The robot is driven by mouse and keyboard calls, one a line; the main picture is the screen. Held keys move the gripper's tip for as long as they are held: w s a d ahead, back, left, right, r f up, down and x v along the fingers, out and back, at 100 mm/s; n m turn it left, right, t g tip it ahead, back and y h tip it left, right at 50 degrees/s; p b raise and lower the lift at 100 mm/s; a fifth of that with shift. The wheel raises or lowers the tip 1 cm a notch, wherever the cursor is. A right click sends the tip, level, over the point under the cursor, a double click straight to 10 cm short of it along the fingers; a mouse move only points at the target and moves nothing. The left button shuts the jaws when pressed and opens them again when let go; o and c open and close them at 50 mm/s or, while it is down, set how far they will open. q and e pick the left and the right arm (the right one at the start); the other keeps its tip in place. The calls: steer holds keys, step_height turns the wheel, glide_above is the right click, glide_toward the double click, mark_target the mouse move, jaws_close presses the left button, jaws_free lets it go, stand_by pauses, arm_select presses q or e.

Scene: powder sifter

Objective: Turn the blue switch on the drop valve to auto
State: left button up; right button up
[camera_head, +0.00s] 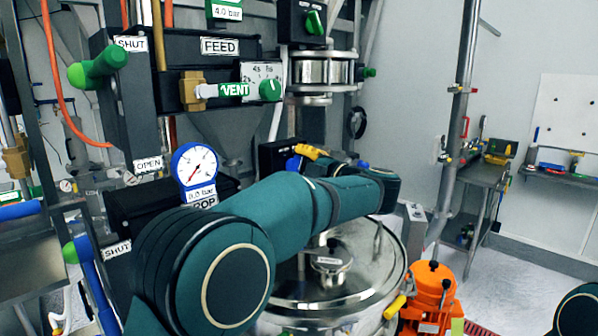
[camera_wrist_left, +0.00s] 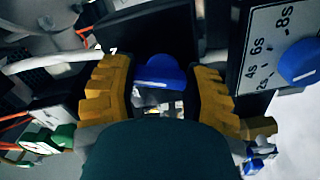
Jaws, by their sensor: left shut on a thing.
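The blue switch (camera_wrist_left: 160,72) shows in the left wrist view on a dark box, between the two yellow fingers of my left gripper (camera_wrist_left: 159,92). The gripper is shut on it. A pale mark shows on the switch, but its auto and other labels cannot be read. In the head view my left gripper (camera_head: 313,152) is at the dark valve box (camera_head: 273,155), beyond my left arm. A bit of the blue switch (camera_head: 293,163) shows beside the yellow finger. My right gripper is not in view.
A timer dial (camera_wrist_left: 270,55) with a blue knob (camera_wrist_left: 299,62) sits close to the right finger. A pressure gauge (camera_head: 196,165) stands left of my forearm. A steel vessel lid (camera_head: 340,262) lies below the arm. Blue and green-tipped levers (camera_head: 90,275) are at the left.

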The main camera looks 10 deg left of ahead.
arm_select(q)
steer(key=n+b, duration=0.5)
steer(key=n, duration=0.1)
steer(key=shift+f, duration=0.2)
steer(key=shift+n+b, duration=0.45)
steer(key=shift+n, duration=0.05)
steer(key=shift+s+r+n+b, duration=0.1)
steer(key=shift+r+n+b, duration=0.05)
steer(key=shift+n+b, duration=1.45)
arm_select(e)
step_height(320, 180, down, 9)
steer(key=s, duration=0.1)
arm_select(q)
steer(key=shift+n, duration=0.3)
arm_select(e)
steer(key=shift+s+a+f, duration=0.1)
arm_select(q)
steer(key=shift+r, duration=0.1)
steer(key=o, duration=1.2)
steer(key=v, duration=1.2)
